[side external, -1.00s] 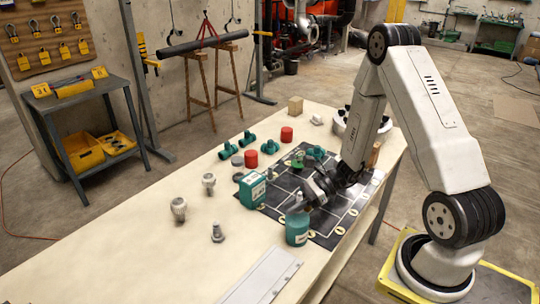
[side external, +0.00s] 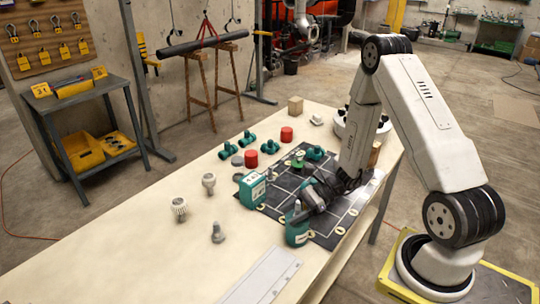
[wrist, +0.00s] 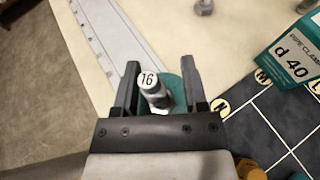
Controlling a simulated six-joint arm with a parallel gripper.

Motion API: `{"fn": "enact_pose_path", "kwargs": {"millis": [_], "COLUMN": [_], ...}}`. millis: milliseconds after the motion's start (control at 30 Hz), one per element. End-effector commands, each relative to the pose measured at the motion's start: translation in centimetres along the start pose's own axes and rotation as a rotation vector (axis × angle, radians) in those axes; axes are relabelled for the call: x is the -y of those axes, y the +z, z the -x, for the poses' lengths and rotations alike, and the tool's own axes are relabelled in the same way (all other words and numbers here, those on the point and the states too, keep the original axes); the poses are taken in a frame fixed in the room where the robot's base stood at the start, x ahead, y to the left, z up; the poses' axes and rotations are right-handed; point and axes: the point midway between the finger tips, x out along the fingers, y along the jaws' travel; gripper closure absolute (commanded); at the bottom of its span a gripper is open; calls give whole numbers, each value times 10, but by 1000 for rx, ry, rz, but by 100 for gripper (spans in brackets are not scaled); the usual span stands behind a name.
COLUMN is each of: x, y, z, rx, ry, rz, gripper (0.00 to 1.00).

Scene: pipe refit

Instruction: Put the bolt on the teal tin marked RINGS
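The teal tin (side external: 297,236) stands near the front corner of the dark gridded mat; the writing on its pale label is too small to read. A grey bolt (wrist: 158,97) with a white end marked 16 is over the teal tin (wrist: 175,86) in the wrist view, and looks slightly tilted. I cannot tell whether it touches the tin's lid. My gripper (wrist: 162,75) has its fingers on either side of the bolt, with gaps showing. In the side view my gripper (side external: 298,214) is low at the tin's top and partly hides it.
A teal pipe clamp box (side external: 251,190) marked d 40 stands at the mat's (side external: 333,236) left edge. Another grey bolt (side external: 217,233) and two pale fittings stand on the left. Red caps (side external: 251,158) and teal pipe pieces lie farther back. The table's front left is mostly clear.

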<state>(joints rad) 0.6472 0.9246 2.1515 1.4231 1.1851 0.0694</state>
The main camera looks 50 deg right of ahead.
Motion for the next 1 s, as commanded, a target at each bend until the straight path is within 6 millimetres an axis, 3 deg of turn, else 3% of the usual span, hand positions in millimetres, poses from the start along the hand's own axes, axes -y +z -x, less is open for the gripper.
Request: {"fn": "enact_pose_path", "kwargs": {"millis": [467, 1000], "x": [0, 1], "y": [2, 2], "z": [11, 84], "rx": [1, 1], "ry": [-3, -5], "rz": [0, 1], "gripper": [44, 44]}}
